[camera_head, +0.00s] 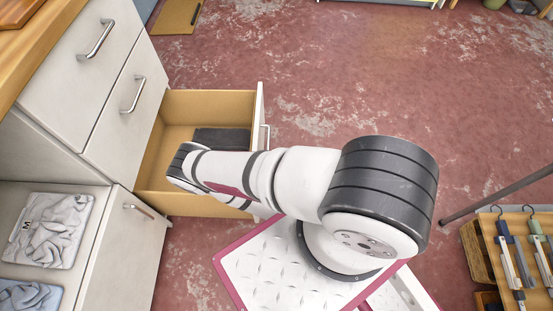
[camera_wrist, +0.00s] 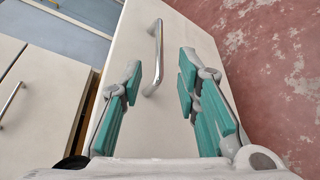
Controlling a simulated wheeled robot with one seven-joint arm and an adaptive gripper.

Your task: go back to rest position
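My gripper shows in the wrist view (camera_wrist: 159,78), with its two green-padded fingers spread apart. A curved metal handle (camera_wrist: 155,50) on a pale front panel (camera_wrist: 135,40) appears between and beyond the fingertips. No contact with the handle is visible, and I cannot tell how far beyond the tips it is. In the head view, my arm reaches left over an open drawer with a wooden inside (camera_head: 150,176); my gripper is hidden there. The drawer's handle (camera_head: 265,138) shows on its outer front.
A dark flat item (camera_head: 222,140) lies in the drawer. White cabinet fronts (camera_head: 75,65) stand at left, with folded grey cloth (camera_head: 48,230) on a lower shelf. A rack with hangers (camera_head: 520,245) stands at right. The red floor (camera_head: 330,70) beyond the drawer is mostly clear.

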